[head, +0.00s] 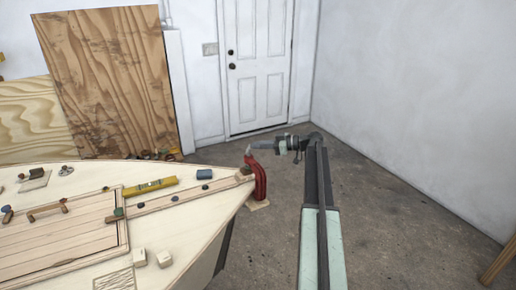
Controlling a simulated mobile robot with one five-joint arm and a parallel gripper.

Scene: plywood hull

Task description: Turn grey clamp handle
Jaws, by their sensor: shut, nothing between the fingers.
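A red clamp (259,183) grips the pointed right end of the plywood hull (225,197). Its small grey handle (248,151) shows at the clamp's top. My gripper (255,147) reaches in from the right, level with the handle, with its fingertips pointing left. The fingers look shut with nothing between them. The tips are at or very close to the handle; I cannot tell whether they touch it.
A yellow level (150,187), a blue block (205,174) and pale wooden blocks (164,259) lie on the hull. Plywood sheets (110,80) lean on the wall beside a white door (257,70).

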